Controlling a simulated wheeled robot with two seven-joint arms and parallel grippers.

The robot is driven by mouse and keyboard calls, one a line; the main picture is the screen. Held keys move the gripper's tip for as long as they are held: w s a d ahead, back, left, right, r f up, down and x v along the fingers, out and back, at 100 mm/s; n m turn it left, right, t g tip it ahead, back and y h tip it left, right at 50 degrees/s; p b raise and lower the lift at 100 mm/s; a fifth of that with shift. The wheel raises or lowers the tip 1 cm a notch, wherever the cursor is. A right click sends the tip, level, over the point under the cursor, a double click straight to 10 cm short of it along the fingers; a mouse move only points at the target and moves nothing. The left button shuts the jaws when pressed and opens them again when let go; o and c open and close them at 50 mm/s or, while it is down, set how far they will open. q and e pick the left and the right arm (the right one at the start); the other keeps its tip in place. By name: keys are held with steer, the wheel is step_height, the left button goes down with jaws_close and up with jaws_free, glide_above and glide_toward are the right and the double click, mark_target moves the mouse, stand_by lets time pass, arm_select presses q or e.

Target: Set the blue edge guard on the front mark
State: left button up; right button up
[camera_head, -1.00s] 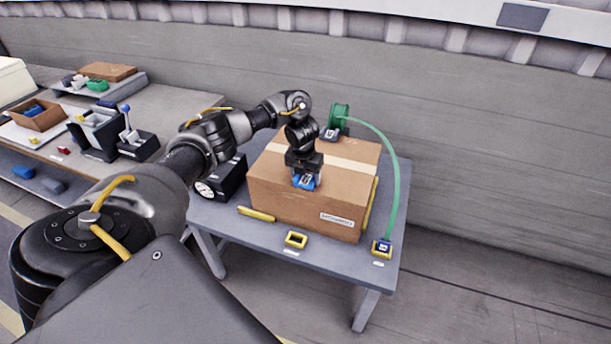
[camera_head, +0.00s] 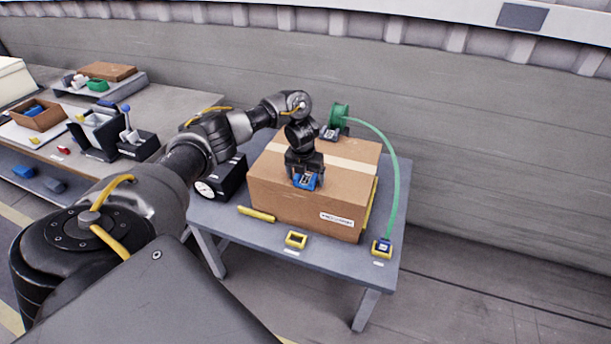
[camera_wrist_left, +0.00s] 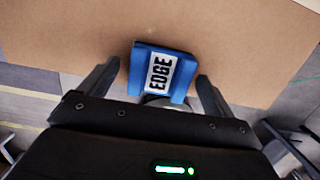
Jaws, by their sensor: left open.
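The blue edge guard (camera_head: 306,182), with a white label reading EDGE, sits at the top front edge of the cardboard box (camera_head: 290,213). It also shows in the left wrist view (camera_wrist_left: 162,72). My left gripper (camera_head: 305,174) is over the guard from above. In the left wrist view its two open fingers (camera_wrist_left: 157,71) stand on either side of the guard, with small gaps showing. No front mark can be made out; the guard and gripper cover that part of the edge. My right gripper is not in view.
The box stands on a grey table (camera_head: 225,220). A green strap (camera_head: 394,170) runs from a green reel (camera_head: 339,115) to a yellow-blue piece (camera_head: 382,247). A yellow frame (camera_head: 296,240), a yellow bar (camera_head: 257,213) and a black gauge box (camera_head: 222,180) lie around the box.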

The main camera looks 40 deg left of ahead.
arm_select(q)
step_height(320, 180, up, 11)
steer(key=s+p, duration=0.1)
steer(key=p, duration=0.2)
steer(key=shift+s+d+f+p, duration=0.15)
steer(key=shift+s+d+p, duration=0.1)
steer(key=shift+s+p, duration=0.1)
